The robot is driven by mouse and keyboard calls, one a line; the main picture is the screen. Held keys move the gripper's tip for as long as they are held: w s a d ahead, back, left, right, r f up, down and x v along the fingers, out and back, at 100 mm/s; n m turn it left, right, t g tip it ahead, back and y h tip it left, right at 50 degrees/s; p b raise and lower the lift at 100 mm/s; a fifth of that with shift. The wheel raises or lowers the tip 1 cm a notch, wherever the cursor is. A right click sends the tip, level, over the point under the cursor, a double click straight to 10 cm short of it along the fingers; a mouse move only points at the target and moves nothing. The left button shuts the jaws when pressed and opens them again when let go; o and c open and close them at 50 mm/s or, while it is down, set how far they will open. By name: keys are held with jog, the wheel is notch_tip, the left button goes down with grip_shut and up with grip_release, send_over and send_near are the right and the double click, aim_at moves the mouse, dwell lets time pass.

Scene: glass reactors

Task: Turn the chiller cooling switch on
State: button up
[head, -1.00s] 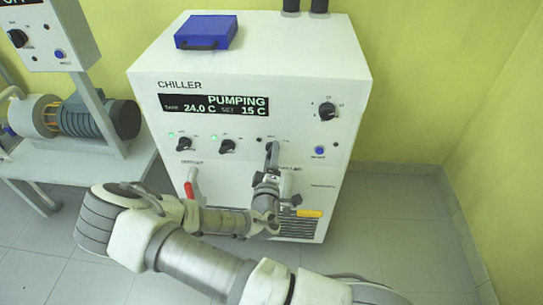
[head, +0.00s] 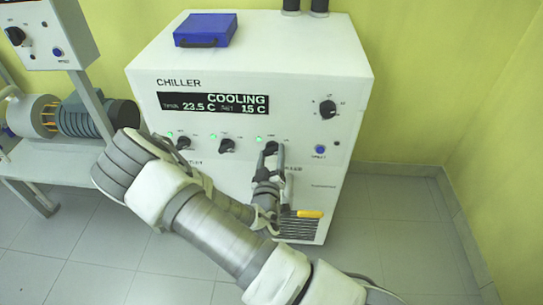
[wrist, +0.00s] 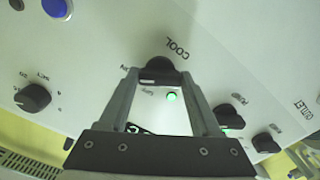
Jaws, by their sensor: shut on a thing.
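The white chiller (head: 300,85) stands in the middle of the head view. Its display (head: 213,103) reads COOLING, 23.5 C, set 15 C. The black cooling switch (head: 271,148) is the rightmost of the three knobs in the row under the display. In the wrist view this switch (wrist: 158,68) sits by the word COOL, upside down. A green lamp (wrist: 172,96) beside it is lit. My gripper (wrist: 158,78) is shut on the switch, one finger on each side. In the head view my gripper (head: 272,158) covers the panel just below the switch.
The other two knobs (head: 227,146) (head: 183,143) also have lit green lamps. A larger dial (head: 328,109) and a blue button (head: 320,149) lie to the right. A yellow handle (head: 310,214) sits low on the front. A pump (head: 85,117) stands left. Floor is clear at right.

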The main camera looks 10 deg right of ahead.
jog(key=shift+r, duration=0.1)
dwell(0.4)
jog(key=o, duration=1.4)
jog(key=p+v, duration=0.1)
jog(key=v, duration=1.1)
jog(key=shift+p, duration=0.3)
jog(key=shift+w, duration=0.1)
